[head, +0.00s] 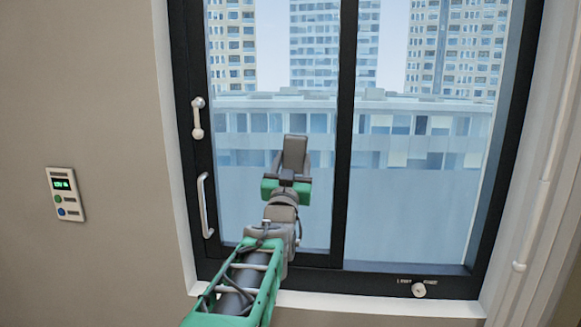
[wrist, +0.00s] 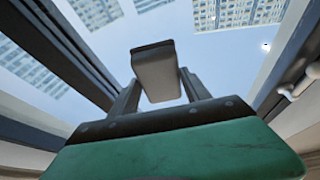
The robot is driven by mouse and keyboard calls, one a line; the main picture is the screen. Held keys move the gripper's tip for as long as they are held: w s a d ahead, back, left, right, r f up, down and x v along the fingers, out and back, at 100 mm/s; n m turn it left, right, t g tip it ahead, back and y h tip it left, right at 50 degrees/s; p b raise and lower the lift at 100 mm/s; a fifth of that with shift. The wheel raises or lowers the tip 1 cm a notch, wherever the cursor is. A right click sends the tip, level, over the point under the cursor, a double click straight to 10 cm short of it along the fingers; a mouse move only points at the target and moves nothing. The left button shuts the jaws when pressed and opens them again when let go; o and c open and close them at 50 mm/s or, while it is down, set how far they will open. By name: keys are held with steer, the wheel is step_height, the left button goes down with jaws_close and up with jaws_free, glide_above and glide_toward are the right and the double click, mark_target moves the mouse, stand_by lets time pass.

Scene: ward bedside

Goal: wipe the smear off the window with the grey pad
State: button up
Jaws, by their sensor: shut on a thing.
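My gripper (head: 292,163) is shut on the grey pad (head: 295,150) in front of the left pane of the window (head: 270,215). The pad stands upright between the fingers in the head view. In the wrist view the pad (wrist: 155,72) sticks out beyond the two fingers of my gripper (wrist: 157,90), with the glass behind it. I cannot tell whether the pad touches the glass. I cannot make out a smear on either pane; the pad and my arm cover part of the left one.
Two pale handles, upper (head: 197,118) and lower (head: 206,205), sit on the dark left frame. A dark upright bar (head: 345,150) divides the panes. A knob (head: 418,289) is on the bottom frame. A control panel (head: 67,194) hangs on the left wall. The right pane is unobstructed.

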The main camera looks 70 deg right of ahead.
steer(key=shift+w+a+f+b, duration=0.1)
steer(key=shift+w+b, duration=0.4)
steer(key=shift+w, duration=0.1)
steer(key=shift+w+a+f+b, duration=0.1)
steer(key=shift+w+b, duration=0.35)
steer(key=shift+w, duration=0.15)
steer(key=w+b, duration=0.1)
steer(key=w, duration=0.1)
steer(key=w+b, duration=0.1)
steer(key=shift+w+a+b, duration=0.25)
steer(key=shift+w+b, duration=0.05)
steer(key=shift+w, duration=0.05)
steer(key=shift+w+r, duration=0.2)
steer(key=shift+w, duration=0.2)
steer(key=shift+w+a+f+b, duration=0.1)
steer(key=shift+w+a+b, duration=0.05)
steer(key=shift+w+b, duration=0.5)
steer(key=shift+w+a+f+b, duration=0.15)
steer(key=shift+w+b, duration=0.3)
steer(key=shift+w, duration=0.35)
steer(key=shift+w+a+r, duration=0.1)
steer(key=shift+w+r, duration=0.1)
steer(key=shift+w, duration=0.1)
steer(key=shift+w+a+b, duration=0.15)
steer(key=shift+w+b, duration=0.25)
steer(key=shift+w, duration=0.45)
steer(key=shift+w+a+b, duration=0.1)
steer(key=shift+w+b, duration=0.3)
steer(key=shift+w, duration=0.4)
